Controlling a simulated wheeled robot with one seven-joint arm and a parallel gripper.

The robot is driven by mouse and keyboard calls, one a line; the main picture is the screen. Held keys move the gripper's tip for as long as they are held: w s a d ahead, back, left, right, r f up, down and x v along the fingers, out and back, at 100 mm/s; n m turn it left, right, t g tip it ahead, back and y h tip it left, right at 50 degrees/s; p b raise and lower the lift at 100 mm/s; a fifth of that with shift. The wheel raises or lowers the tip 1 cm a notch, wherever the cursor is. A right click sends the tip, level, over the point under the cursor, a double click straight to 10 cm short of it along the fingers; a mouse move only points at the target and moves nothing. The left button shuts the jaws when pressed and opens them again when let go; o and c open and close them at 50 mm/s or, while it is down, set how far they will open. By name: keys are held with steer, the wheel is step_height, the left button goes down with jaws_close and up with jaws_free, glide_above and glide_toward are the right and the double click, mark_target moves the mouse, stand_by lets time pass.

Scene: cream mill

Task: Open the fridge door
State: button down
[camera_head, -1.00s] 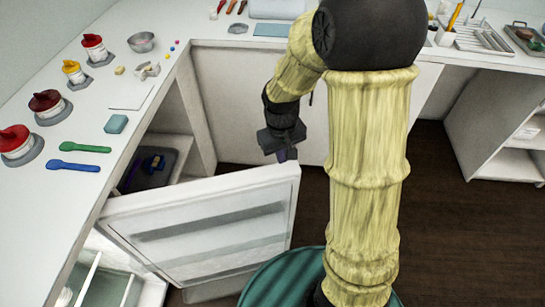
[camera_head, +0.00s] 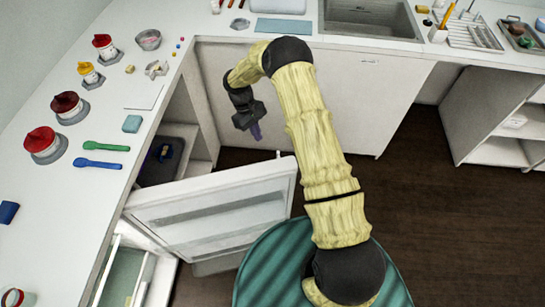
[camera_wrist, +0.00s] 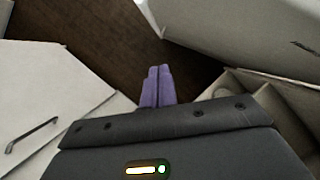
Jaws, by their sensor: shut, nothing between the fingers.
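The fridge door (camera_head: 215,207) is white with ribbed inner shelving. In the head view it stands swung open, its free edge out over the floor to the right. The fridge opening (camera_head: 178,145) lies behind it under the left counter, with a dark tray and a blue item inside. My gripper (camera_head: 256,131) points down on the far side of the door, near its free upper corner, and looks apart from it. In the wrist view my purple fingers (camera_wrist: 157,86) are shut together with nothing between them. Pale panels lie on both sides there; I cannot tell which is the door.
The left counter (camera_head: 55,175) carries red- and yellow-lidded jars, a green spoon (camera_head: 106,146) and a blue spoon (camera_head: 97,163). A sink (camera_head: 370,18) is in the back counter. An open drawer (camera_head: 125,275) is below the door. Dark floor (camera_head: 440,220) is clear to the right.

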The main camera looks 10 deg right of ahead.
steer(key=s+d+f+p, duration=0.4)
steer(key=s+f, duration=0.2)
steer(key=f, duration=0.3)
steer(key=shift+s+d+f+p, duration=0.15)
steer(key=shift+s+d+p, duration=0.1)
steer(key=shift+p, duration=0.15)
stand_by(0.4)
